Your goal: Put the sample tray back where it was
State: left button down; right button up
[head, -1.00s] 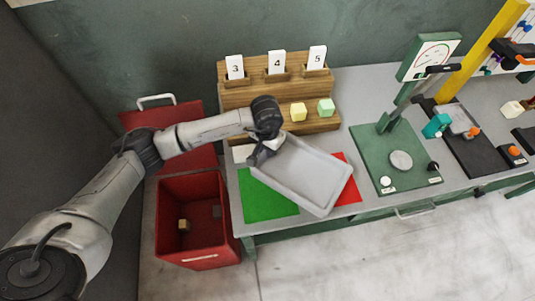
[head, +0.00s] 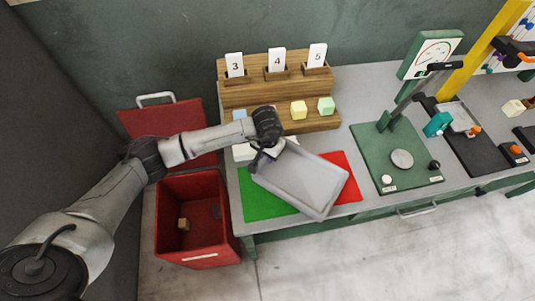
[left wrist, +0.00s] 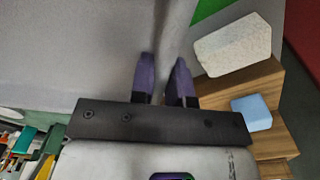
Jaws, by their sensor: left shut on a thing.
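The sample tray (head: 304,178) is a shallow grey rectangular tray with a raised rim. In the head view it is held at a slant over the green mat (head: 262,199) and the red mat (head: 345,180), covering parts of both. My left gripper (head: 261,161) is shut on the tray's left rim. In the left wrist view, the two dark purple fingers (left wrist: 166,82) pinch the tray wall, and the tray's grey surface (left wrist: 75,50) fills the upper left. The gap between tray and bench cannot be told exactly. My right gripper is out of view.
Behind the tray stands a wooden stepped rack (head: 245,95) with cards 3, 4, 5, yellow and green cubes, and a blue cube (left wrist: 252,112). A pale block (left wrist: 235,48) lies near it. A red bin (head: 190,235) is left; a green press (head: 400,160) is right.

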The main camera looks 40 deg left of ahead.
pick_arm(q)
jog(key=shift+f, duration=0.3)
jog(key=c, duration=1.1)
grip_release()
jog(key=shift+r, duration=0.1)
